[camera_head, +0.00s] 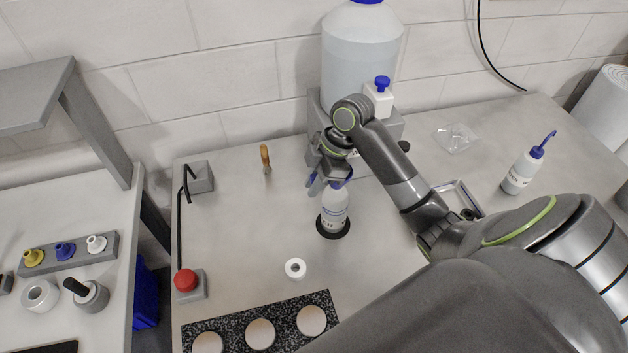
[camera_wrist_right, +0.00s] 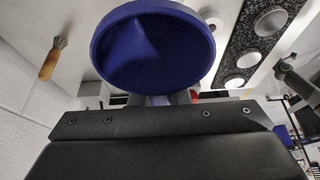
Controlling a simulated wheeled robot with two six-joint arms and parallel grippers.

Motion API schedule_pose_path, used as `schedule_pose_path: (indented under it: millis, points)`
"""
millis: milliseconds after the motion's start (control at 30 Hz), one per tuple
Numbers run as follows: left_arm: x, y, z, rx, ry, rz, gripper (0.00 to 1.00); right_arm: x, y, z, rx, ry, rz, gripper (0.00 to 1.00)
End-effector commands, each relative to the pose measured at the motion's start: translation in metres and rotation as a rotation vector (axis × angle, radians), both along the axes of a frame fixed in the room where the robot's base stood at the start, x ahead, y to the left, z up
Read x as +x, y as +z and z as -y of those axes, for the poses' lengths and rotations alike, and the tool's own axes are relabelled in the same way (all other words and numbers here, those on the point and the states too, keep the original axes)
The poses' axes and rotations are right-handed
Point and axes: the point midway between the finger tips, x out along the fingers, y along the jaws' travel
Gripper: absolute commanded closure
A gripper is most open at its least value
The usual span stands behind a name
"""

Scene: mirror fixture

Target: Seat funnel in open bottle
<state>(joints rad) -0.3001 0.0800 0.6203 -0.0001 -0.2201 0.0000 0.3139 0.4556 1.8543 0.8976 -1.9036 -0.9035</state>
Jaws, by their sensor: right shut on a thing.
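My right gripper (camera_head: 328,181) is at the bottle's top and shut on the blue funnel (camera_head: 346,181). In the wrist view the funnel (camera_wrist_right: 153,45) shows its wide round mouth, right in front of the gripper (camera_wrist_right: 165,99). My left gripper is not in view.
A large jug (camera_head: 360,60) stands behind on a grey block. A white ring (camera_head: 295,268) lies in front of the bottle. A red knob (camera_head: 186,280), a wooden-handled tool (camera_head: 266,160) and a speckled panel (camera_head: 262,325) are around. A wash bottle (camera_head: 522,170) stands at right.

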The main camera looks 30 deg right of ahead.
Motion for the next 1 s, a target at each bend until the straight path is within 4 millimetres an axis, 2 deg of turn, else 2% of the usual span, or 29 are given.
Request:
schedule_pose_path:
  millis: [167,200,367,733,867,1000]
  points:
    - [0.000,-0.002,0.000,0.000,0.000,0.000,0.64,0.000,-0.003,0.000,0.000,0.000,0.000,1.00]
    - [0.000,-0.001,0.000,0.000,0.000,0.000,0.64,0.000,-0.003,0.000,0.000,0.000,0.000,0.80]
    - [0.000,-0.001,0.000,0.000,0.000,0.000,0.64,0.000,-0.003,0.000,0.000,0.000,0.000,0.59]
    - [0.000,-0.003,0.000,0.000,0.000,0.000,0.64,0.000,0.002,0.003,-0.003,0.000,0.002,0.59]
    - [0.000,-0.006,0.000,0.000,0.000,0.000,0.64,-0.001,0.016,0.009,-0.005,0.001,0.004,0.59]
    - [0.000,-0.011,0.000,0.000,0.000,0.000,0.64,-0.004,0.041,0.020,-0.007,0.001,0.006,0.59]
